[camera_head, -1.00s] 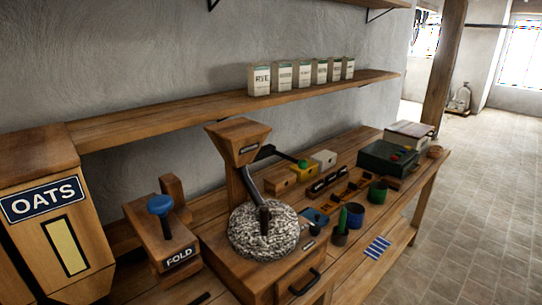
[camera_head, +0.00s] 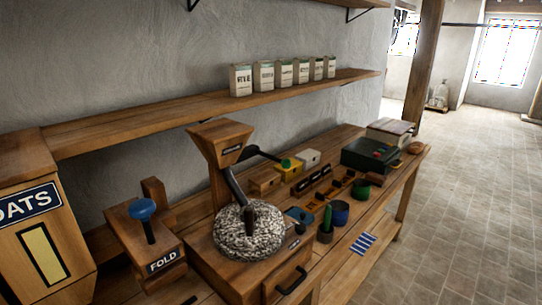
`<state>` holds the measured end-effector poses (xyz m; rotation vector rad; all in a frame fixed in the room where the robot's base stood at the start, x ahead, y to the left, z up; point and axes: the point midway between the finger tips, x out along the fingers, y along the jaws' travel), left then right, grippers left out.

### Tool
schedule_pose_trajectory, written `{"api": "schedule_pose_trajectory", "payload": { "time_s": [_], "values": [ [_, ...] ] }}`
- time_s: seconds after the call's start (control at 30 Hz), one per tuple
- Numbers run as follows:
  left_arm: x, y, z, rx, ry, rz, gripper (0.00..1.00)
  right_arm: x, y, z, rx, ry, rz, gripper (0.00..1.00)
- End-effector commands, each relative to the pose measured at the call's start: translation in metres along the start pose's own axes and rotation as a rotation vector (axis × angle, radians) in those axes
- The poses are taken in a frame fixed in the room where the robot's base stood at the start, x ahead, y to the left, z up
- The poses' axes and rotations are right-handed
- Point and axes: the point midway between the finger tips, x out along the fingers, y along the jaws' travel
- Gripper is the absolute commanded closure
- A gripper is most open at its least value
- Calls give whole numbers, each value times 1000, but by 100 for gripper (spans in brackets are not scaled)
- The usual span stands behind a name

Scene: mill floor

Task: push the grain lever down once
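The grain mill stands on the wooden bench, with a wooden hopper (camera_head: 221,143) above a round speckled millstone (camera_head: 248,232). A dark lever (camera_head: 262,154) reaches out to the right from the hopper. Its small knob (camera_head: 285,163) is at the far end, in front of a yellow box, and looks yellowish-green. The lever lies close to level, tilted slightly down to the right. Neither of my grippers shows in the head view, so nothing is seen touching the lever.
A blue-knobbed press marked FOLD (camera_head: 163,261) and an OATS bin (camera_head: 40,245) stand left of the mill. Small boxes, cups (camera_head: 341,212) and a dark green case (camera_head: 370,155) crowd the bench to the right. A shelf (camera_head: 180,115) with several paper bags runs above. Floor at right is clear.

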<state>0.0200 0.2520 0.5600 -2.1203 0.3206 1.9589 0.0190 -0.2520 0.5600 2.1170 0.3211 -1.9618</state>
Motion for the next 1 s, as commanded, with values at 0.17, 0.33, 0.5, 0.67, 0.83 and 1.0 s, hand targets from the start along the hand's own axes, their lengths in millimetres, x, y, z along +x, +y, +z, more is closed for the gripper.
{"api": "schedule_pose_trajectory", "payload": {
  "time_s": [0.17,0.33,0.5,0.67,0.83,1.0],
  "values": [
    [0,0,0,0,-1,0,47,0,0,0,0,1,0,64],
    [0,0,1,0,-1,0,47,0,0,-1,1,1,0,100],
    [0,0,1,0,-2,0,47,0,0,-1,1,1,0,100],
    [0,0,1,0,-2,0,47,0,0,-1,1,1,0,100],
    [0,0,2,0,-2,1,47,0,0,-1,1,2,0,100],
    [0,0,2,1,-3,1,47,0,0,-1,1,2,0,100]
  ]
}}
